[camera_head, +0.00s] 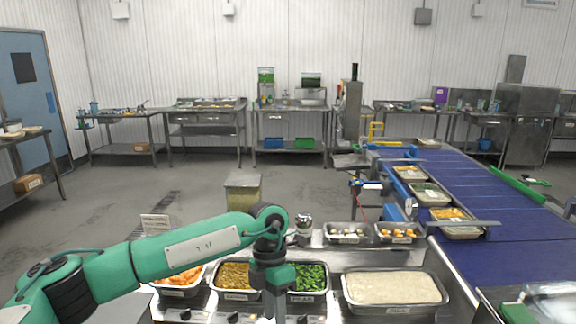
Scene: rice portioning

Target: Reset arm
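My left arm (170,255) is green and black and reaches in from the left over the food counter. Its wrist bends down, and the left gripper (270,300) hangs in front of the pans, near the gap between the yellow-brown food and the green vegetables. The fingertips are too small and close to the lower edge to show whether they are apart. No held object is clear. My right gripper is not in view.
Pans of orange food (180,280), yellow-brown food (235,276), green vegetables (311,280) and white rice (393,287) line the counter. Two small trays (347,232) (397,232) stand behind. A blue conveyor (480,205) carries filled trays at right. Floor behind the counter is mostly open.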

